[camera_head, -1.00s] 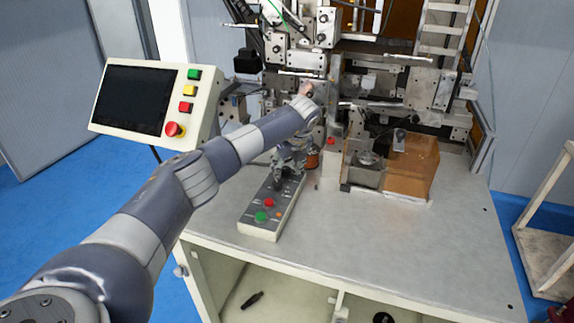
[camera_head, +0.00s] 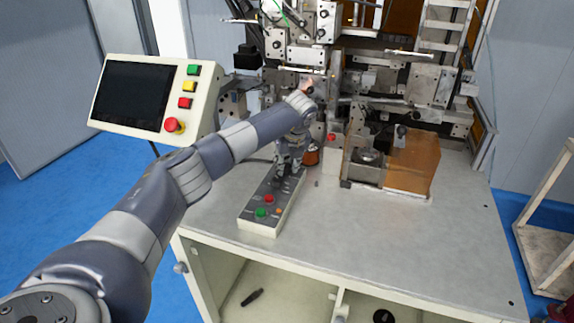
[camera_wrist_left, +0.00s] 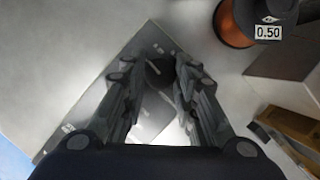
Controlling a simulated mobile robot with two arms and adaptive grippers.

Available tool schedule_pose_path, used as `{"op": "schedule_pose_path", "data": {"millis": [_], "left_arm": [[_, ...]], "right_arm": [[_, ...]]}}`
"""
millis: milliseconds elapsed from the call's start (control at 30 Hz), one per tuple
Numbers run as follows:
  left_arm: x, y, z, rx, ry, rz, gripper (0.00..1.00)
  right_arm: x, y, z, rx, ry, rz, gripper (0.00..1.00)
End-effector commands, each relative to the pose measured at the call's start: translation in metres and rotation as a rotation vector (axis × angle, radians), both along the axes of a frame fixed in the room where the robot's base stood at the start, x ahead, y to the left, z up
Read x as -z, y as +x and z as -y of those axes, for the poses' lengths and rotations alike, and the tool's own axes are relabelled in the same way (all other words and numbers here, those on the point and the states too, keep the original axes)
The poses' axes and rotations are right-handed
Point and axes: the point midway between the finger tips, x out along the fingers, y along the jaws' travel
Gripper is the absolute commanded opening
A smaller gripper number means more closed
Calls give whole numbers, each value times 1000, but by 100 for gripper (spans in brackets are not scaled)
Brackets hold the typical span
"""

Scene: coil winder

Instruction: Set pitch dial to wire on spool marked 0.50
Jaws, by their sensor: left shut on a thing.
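The control box (camera_head: 258,222) with the dial lies on the bench, with red, green and orange buttons at its near end. My left gripper (camera_head: 288,175) points down over the box's far part. In the left wrist view my left gripper (camera_wrist_left: 160,72) is shut on the dark pitch dial (camera_wrist_left: 158,66), which shows between the fingertips. The dial's pointer and scale setting cannot be read. The copper wire spool (camera_wrist_left: 234,26) carries a label reading 0.50 (camera_wrist_left: 268,32). The spool (camera_head: 311,157) stands just right of the gripper in the head view. My right gripper is not in view.
The winding machine (camera_head: 350,80) stands behind the box. A screen panel (camera_head: 135,95) with buttons is at the left. An orange-brown guard (camera_head: 412,165) stands right of the spool. The bench top (camera_head: 400,240) is clear at the front right.

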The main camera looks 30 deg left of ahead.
Motion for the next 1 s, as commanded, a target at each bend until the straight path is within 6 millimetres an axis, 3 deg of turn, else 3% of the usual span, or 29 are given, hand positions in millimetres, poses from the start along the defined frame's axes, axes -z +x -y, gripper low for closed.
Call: {"op": "schedule_pose_path", "data": {"millis": [500,1000], "left_arm": [[2,-2,-4,451,1,4,4],[-1,-3,-8,924,-1,4,4]], "right_arm": [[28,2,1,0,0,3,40],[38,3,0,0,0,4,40]]}}
